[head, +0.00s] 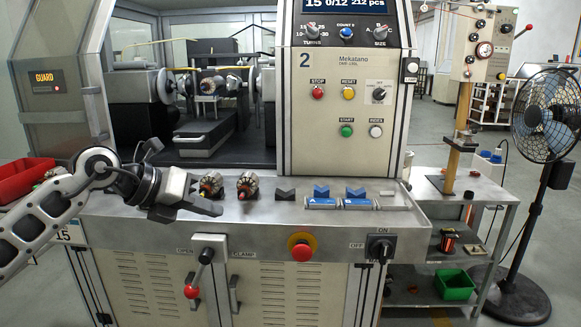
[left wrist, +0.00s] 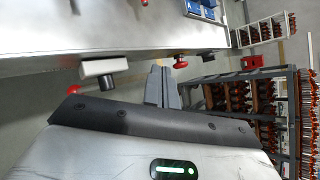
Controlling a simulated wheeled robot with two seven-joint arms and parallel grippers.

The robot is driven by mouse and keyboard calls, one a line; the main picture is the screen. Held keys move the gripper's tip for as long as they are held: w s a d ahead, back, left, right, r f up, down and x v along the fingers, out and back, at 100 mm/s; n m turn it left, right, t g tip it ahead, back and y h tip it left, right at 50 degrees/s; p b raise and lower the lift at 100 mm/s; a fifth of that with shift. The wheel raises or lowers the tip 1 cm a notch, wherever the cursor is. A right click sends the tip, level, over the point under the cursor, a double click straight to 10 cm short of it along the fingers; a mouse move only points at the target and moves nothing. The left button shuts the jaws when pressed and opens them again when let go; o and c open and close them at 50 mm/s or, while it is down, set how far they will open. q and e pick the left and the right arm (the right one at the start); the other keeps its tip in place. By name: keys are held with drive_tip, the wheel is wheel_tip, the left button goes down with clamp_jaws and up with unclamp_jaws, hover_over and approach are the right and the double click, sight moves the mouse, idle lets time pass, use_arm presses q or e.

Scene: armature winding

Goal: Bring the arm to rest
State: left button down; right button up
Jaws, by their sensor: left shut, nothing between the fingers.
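My left arm (head: 52,205) comes in from the left in the head view. Its gripper (head: 208,208) is shut and empty, in front of the machine's shelf and near its left part, pointing right. The shut fingers also show in the left wrist view (left wrist: 162,88), with nothing between them. My right gripper is in neither view.
Blue blocks (head: 321,198) sit farther right. A lever (head: 199,270) and a red emergency button (head: 301,246) stick out from the front. A fan (head: 545,115) stands at the right.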

use_arm(q)
drive_tip(key=s+d+f+n+t+h, duration=0.3)
drive_tip(key=s+d+f+n+h, duration=0.3)
drive_tip(key=s+d+n+h, duration=0.4)
drive_tip(key=s+a+f+n+t+y, duration=0.2)
drive_tip(key=a+f+n+t+y, duration=0.15)
drive_tip(key=f+n+y, duration=0.5)
drive_tip(key=s+a+f+n+t+y, duration=0.35)
drive_tip(key=f+n, duration=0.25)
drive_tip(key=n, duration=0.6)
drive_tip(key=s+a+f+n+g+y, duration=0.2)
drive_tip(key=s+f+n+g, duration=0.3)
drive_tip(key=s+f, duration=0.7)
drive_tip(key=shift+s+a+f+n+g+y, duration=0.2)
drive_tip(key=shift+f+n+g+y, duration=0.2)
drive_tip(key=shift+n+y, duration=0.4)
